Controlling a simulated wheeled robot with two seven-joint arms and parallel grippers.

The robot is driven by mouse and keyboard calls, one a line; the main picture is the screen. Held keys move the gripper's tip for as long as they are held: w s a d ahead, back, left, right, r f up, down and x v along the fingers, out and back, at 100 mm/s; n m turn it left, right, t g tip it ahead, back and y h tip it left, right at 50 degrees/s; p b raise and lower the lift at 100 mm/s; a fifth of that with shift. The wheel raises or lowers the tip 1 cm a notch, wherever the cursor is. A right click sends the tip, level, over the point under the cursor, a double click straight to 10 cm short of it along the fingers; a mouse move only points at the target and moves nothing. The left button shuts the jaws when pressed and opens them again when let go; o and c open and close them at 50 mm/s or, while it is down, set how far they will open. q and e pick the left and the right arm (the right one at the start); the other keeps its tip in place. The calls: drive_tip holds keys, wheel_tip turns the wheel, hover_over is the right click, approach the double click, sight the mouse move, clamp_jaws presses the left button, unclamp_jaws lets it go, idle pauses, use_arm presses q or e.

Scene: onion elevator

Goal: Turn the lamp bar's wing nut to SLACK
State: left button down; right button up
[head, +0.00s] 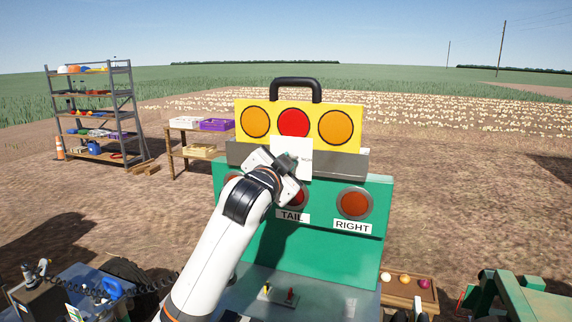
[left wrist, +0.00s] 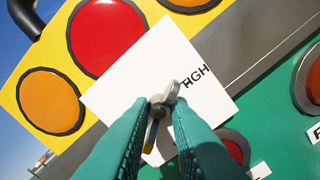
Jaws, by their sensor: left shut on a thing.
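The lamp bar (head: 314,106) is yellow with two orange lamps, a red lamp between them and a black handle on top. Its grey lower strip (head: 340,162) carries a white label plate (head: 284,146). In the left wrist view the grey metal wing nut (left wrist: 171,93) sits in front of the plate (left wrist: 135,70). In the head view my left gripper (head: 292,162) hides the nut.
The lamp bar stands on a green panel (head: 320,250) with red lamps labelled TAIL and RIGHT; my left arm hides part of it. A wooden tray (head: 408,296) with onions is at lower right. A shelf rack (head: 108,115) and crate table (head: 180,150) stand behind, left.

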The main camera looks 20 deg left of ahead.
use_arm(q)
drive_tip(key=n, duration=0.4)
drive_tip(key=n+p, duration=0.1)
drive_tip(key=n, duration=0.7)
drive_tip(key=shift+f+n, duration=0.25)
drive_tip(key=shift+n, duration=0.05)
idle(0.4)
drive_tip(key=c, duration=1.4)
unclamp_jaws()
drive_tip(key=shift+o, duration=0.3)
drive_tip(key=shift+r, duration=0.1)
drive_tip(key=shift+s, duration=0.15)
